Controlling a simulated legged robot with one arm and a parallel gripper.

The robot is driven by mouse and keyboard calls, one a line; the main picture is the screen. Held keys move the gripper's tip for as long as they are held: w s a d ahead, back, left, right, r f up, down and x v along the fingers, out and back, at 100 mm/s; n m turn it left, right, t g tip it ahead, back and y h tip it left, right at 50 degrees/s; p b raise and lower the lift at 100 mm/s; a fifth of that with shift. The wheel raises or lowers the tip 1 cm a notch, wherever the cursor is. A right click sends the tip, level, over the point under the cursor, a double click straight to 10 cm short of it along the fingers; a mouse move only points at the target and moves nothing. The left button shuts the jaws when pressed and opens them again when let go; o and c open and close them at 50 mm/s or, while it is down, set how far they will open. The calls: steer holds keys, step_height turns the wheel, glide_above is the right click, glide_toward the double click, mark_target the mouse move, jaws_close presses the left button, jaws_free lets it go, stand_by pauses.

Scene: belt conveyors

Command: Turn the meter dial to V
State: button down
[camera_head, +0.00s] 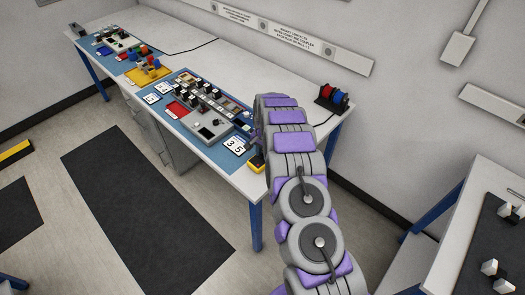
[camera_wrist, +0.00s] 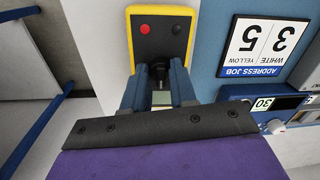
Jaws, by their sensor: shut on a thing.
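The meter (camera_wrist: 160,35) has a yellow frame and a dark face with a red jack and a black jack. It lies at the table's edge, and its yellow side shows in the head view (camera_head: 256,168) beside my arm. My gripper (camera_wrist: 158,74) is over the meter's near part. Its two dark blue fingers are shut on the dark dial (camera_wrist: 158,70). The dial is mostly hidden between the fingers, so its pointer and the markings around it cannot be read. A bit of the pale green display (camera_wrist: 161,98) shows between the fingers.
The long white table (camera_head: 190,55) holds several devices and parts on blue mats. A rack with red and blue reels (camera_head: 333,98) stands behind my arm.

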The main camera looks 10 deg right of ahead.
stand_by(0.4)
steer(key=c, duration=0.9)
jaws_free()
step_height(320, 180, up, 17)
steer(key=p, duration=0.2)
steer(key=shift+s+d, duration=0.3)
steer(key=shift+d, duration=0.05)
steer(key=shift+r, duration=0.1)
